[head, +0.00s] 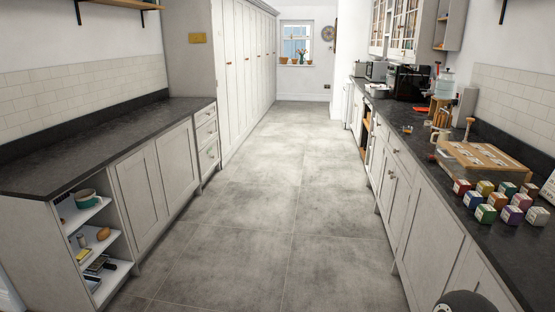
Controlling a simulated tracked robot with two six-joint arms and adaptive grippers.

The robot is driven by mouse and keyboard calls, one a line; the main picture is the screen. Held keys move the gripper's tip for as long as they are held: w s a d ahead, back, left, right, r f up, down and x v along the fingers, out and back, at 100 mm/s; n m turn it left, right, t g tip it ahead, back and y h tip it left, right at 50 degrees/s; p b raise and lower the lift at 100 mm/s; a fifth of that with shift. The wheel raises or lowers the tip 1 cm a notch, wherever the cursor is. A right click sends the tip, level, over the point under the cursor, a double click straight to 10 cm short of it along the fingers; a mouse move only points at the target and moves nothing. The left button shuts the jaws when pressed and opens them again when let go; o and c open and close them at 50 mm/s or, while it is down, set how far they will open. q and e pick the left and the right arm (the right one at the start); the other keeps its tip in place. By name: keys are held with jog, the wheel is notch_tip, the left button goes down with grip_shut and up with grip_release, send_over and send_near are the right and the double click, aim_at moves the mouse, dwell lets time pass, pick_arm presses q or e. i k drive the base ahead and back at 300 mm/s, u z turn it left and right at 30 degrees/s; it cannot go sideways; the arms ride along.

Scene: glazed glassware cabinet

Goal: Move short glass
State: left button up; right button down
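A glazed wall cabinet (403,25) hangs at the upper right, above the right-hand counter. Its glass doors look shut, and what stands behind the panes is too small to make out. I cannot pick out a short glass anywhere in the head view. Neither of my grippers is in view. A dark rounded shape at the bottom right edge may be part of my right arm.
Grey floor (240,210) is clear down the aisle. The right counter (450,205) holds several small coloured boxes (495,198), a wooden tray (475,142) and a black machine (408,82). The left counter (95,135) is bare; open shelves (85,218) sit at its near end.

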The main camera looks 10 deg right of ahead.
aim_at(408, 130)
jog(key=u, duration=0.1)
jog(key=i, duration=2.85)
jog(key=z, duration=0.25)
jog(key=i, duration=1.4)
jog(key=z, duration=0.8)
jog(key=i, duration=1.45)
jog(key=z, duration=1.1)
jog(key=i, duration=1)
jog(key=z, duration=0.25)
jog(key=k, duration=0.9)
jog(key=z, duration=0.2)
jog(key=i, duration=0.55)
jog(key=u, duration=0.05)
